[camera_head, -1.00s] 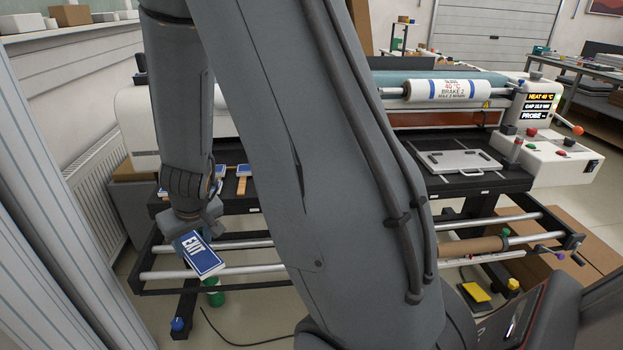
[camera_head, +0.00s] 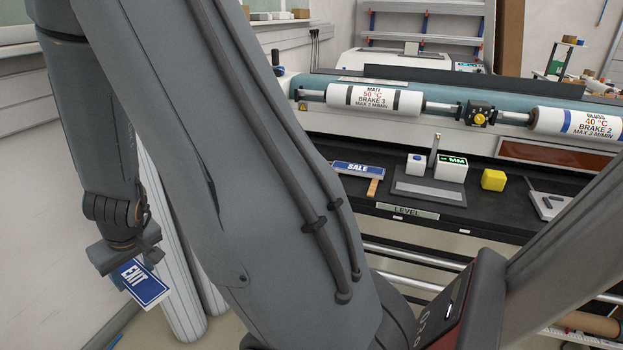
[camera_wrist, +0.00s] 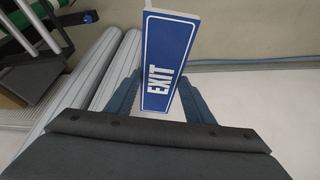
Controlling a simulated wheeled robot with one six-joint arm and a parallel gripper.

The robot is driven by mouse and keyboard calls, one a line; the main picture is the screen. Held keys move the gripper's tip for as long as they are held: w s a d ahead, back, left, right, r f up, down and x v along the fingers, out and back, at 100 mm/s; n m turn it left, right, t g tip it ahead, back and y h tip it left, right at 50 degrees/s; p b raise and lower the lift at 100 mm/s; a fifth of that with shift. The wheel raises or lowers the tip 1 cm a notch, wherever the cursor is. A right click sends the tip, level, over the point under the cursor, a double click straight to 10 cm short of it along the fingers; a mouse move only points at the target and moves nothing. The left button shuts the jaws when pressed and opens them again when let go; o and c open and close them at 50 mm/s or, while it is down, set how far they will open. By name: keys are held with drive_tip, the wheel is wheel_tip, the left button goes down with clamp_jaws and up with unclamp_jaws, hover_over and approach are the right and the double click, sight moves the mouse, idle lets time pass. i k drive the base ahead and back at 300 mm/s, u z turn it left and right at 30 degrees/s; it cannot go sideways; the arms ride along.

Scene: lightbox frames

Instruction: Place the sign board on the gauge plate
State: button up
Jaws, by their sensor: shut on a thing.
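The sign board, a blue EXIT board with a white border (camera_head: 145,285), is in my gripper (camera_head: 128,262) at the lower left of the head view, tilted and clear of the bench. In the wrist view the board (camera_wrist: 168,60) stands out lengthwise between the two blue fingers of my gripper (camera_wrist: 160,88), which are shut on its near end. A flat grey plate (camera_head: 428,190) lies on the black bench behind the LEVEL label, in front of a small white MM readout (camera_head: 451,167); it looks like the gauge plate and is bare. My gripper is far to its left.
A blue SALE board (camera_head: 358,168) rests on wooden strips left of the plate. A yellow block (camera_head: 493,180) and a white plate with a handle (camera_head: 548,203) are to the right. Printed rollers (camera_head: 376,99) run behind. Pale ribbed columns (camera_head: 172,265) stand near my gripper.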

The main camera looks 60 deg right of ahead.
sight(427, 191)
drive_tip(key=k, duration=1.2)
drive_tip(key=z, duration=1.45)
drive_tip(key=i, duration=0.25)
drive_tip(key=z, duration=0.05)
